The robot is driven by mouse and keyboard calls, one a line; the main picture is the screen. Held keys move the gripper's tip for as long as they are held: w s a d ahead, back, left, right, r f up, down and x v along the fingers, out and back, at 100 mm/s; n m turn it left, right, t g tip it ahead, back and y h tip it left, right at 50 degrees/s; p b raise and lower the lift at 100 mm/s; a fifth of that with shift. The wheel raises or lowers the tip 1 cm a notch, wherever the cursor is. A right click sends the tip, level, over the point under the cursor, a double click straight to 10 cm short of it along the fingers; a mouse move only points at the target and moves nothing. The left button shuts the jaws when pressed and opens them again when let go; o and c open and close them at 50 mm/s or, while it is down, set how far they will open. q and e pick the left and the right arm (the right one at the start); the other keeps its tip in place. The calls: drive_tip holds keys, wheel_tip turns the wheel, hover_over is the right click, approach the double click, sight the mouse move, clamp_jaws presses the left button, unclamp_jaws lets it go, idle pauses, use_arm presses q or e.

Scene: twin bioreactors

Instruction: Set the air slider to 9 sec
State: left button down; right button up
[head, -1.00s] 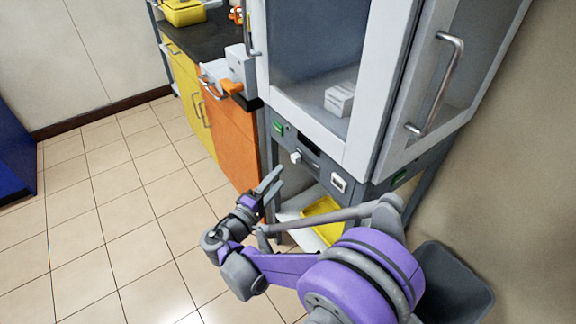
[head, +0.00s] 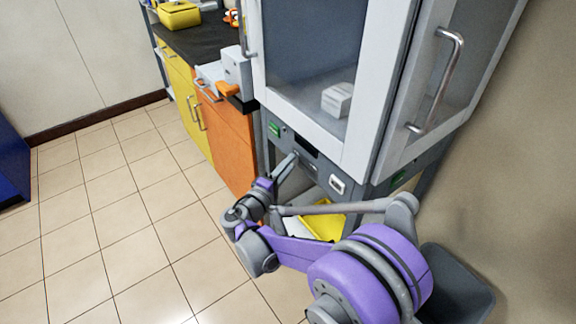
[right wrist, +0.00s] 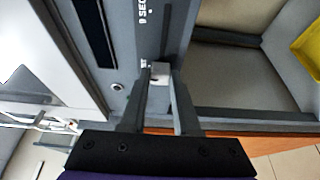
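The slider's pale knob (right wrist: 159,72) sits on a dark grey panel strip (right wrist: 160,25) in the right wrist view. "SEC" lettering with a digit before it is printed higher on this strip, and smaller lettering lies near the knob. My right gripper (right wrist: 160,85) is at the panel with its two fingers on either side of the knob. The fingers stand apart; firm contact does not show. In the head view my right gripper (head: 285,168) reaches the cabinet's front panel (head: 318,165) and hides the knob. My left gripper is not in view.
The glass-doored cabinet (head: 355,160) stands above the panel, with door handles (head: 440,85) sticking out. A yellow tray (head: 325,222) lies below. Orange and yellow cupboards (head: 225,135) stand to the left. The tiled floor (head: 100,220) at left is clear.

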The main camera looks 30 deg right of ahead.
clamp_jaws()
idle(1.0)
